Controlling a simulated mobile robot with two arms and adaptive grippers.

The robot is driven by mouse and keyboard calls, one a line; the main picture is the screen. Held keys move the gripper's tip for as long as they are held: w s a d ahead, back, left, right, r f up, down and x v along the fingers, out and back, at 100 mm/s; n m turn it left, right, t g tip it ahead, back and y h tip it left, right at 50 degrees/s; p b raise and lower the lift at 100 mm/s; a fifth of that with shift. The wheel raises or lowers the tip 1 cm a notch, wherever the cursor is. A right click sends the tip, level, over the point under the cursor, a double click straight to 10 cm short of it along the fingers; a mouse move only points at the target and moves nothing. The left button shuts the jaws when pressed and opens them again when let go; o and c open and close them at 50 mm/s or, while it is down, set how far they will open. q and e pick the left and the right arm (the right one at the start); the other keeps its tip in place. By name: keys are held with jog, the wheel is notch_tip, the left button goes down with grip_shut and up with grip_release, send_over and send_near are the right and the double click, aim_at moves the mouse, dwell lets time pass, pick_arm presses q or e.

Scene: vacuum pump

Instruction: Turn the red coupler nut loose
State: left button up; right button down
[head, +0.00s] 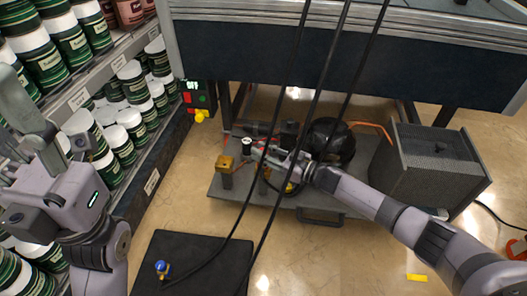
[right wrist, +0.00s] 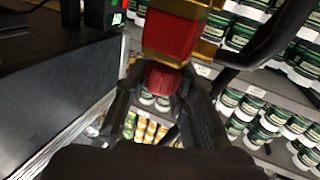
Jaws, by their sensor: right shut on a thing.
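The red coupler nut (right wrist: 163,77) shows in the right wrist view, below a red and brass fitting (right wrist: 172,35). My right gripper (right wrist: 165,92) is shut on the nut, with one dark finger on each side of it. In the head view my right gripper (head: 268,153) reaches in from the right over the pump cart (head: 325,200); the nut is too small to make out clearly there. My left gripper (head: 50,125) is at the far left beside the shelves, away from the cart.
Black hoses (head: 312,85) hang across the view. A blue-capped fitting (head: 162,268) lies on a black mat (head: 205,252). Shelves of green jars (head: 130,75) line the left. A grey box (head: 435,165) stands at right.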

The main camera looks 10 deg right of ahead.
dwell(0.5)
jog(key=c, duration=1.3)
grip_release()
jog(key=shift+s+d, duration=0.2)
jog(key=v, duration=1.1)
jog(key=shift+d, duration=0.25)
